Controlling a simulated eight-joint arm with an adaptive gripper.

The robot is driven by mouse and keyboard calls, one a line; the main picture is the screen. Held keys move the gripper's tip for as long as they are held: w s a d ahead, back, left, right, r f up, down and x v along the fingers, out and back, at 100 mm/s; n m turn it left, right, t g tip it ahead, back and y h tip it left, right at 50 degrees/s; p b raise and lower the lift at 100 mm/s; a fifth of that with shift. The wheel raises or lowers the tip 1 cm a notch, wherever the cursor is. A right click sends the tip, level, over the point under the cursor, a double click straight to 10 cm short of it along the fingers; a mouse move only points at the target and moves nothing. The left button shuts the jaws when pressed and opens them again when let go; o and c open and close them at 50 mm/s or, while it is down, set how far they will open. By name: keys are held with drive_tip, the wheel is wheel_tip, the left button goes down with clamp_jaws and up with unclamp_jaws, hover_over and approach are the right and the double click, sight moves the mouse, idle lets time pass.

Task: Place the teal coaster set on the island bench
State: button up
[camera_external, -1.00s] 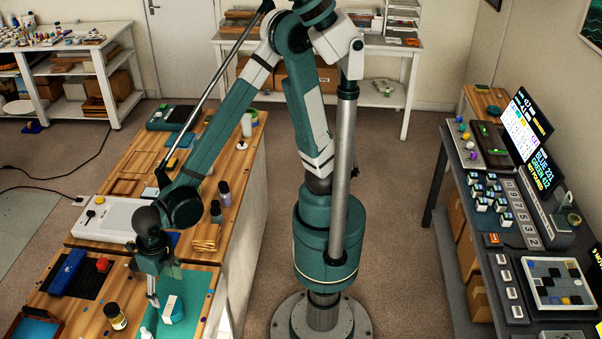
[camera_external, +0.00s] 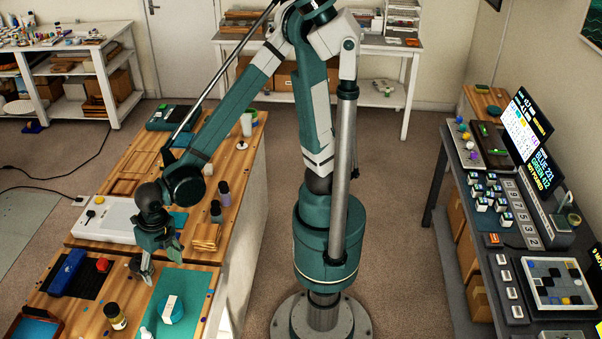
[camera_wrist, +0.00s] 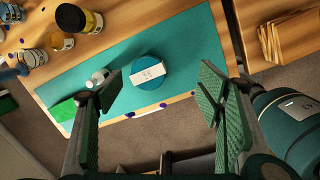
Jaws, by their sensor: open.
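The teal coaster set is a round teal stack with a white paper band (camera_external: 171,309). It lies on the teal mat (camera_external: 192,285) on the near part of the wooden bench (camera_external: 97,325). In the wrist view the coaster set (camera_wrist: 151,84) sits beyond the fingertips, roughly centred between them in the picture. My gripper (camera_external: 160,264) is above the bench, higher than the coaster set and behind it in the external view. In the wrist view my gripper (camera_wrist: 160,84) is open, with nothing between its green-padded fingers.
A small white bottle (camera_wrist: 97,78) is on the mat, left of the coaster set. An amber jar (camera_external: 115,316) stands left of the mat. Wooden pieces (camera_external: 206,237) and dark bottles (camera_external: 224,192) are farther back.

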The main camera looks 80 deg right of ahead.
drive_tip(key=d+r+m+t, duration=0.1)
drive_tip(key=d+r+m, duration=0.2)
drive_tip(key=d+m, duration=0.3)
drive_tip(key=d+r+m+y, duration=0.1)
drive_tip(key=d+r+m, duration=0.2)
drive_tip(key=d, duration=0.6)
drive_tip(key=d+r+m+t, duration=0.1)
drive_tip(key=d+r+m, duration=0.35)
drive_tip(key=d, duration=0.25)
drive_tip(key=s+d+r+m+t, duration=0.1)
drive_tip(key=s+d+m, duration=0.3)
drive_tip(key=d+m, duration=0.4)
drive_tip(key=s+d+r+m+t+h, duration=0.1)
drive_tip(key=s+d+m+t, duration=0.1)
drive_tip(key=d+m, duration=0.7)
drive_tip(key=s+d, duration=0.1)
drive_tip(key=d, duration=0.2)
drive_tip(key=shift+s+t, duration=0.4)
